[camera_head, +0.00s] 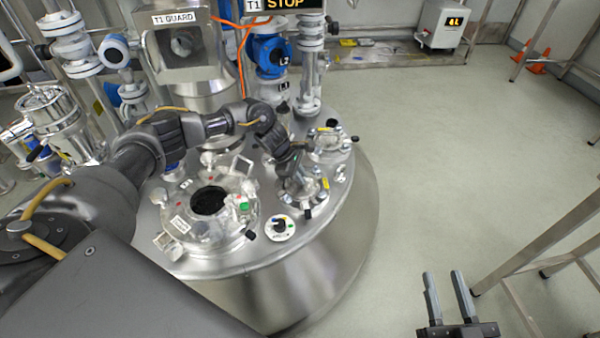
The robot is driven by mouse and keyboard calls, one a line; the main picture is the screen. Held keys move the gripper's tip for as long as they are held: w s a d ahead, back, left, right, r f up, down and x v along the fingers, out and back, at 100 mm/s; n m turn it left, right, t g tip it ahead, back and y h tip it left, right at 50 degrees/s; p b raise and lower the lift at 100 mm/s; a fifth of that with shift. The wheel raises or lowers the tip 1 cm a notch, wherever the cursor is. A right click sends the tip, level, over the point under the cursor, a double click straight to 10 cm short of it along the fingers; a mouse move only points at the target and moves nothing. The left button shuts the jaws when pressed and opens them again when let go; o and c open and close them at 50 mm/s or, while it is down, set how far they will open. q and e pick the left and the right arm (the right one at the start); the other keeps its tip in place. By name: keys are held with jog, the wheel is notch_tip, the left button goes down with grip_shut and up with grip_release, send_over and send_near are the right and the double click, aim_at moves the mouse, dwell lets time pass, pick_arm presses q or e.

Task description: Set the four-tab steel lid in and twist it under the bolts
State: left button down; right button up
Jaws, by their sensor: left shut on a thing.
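My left gripper (290,172) points down over a small bolted port (312,205) on the steel vessel top. It is shut on the steel lid (299,184), which sits at the mouth of this port. The gripper and wrist partly hide the lid, so I cannot tell how its tabs lie against the bolts. My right gripper (446,276) is open and empty, low over the floor at the bottom right, well away from the vessel.
A wide manway (183,228) with a dark open hole stands left of the port. A round dial (280,228) lies in front, and another bolted port (330,142) stands behind right. Pipes and a blue instrument (271,56) rise behind. A metal frame (545,238) stands at right; floor between is clear.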

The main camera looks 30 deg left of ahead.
pick_arm(q)
jog(key=shift+d+r+n+t+y+p, duration=0.15)
jog(key=shift+n+t+y+p, duration=0.25)
jog(key=shift+n+p, duration=0.7)
jog(key=c, duration=1.9)
grip_release()
jog(key=shift+n, duration=0.3)
jog(key=o, duration=0.5)
jog(key=shift+o, duration=0.2)
notch_tip(320, 180, up, 6)
jog(key=p, duration=0.4)
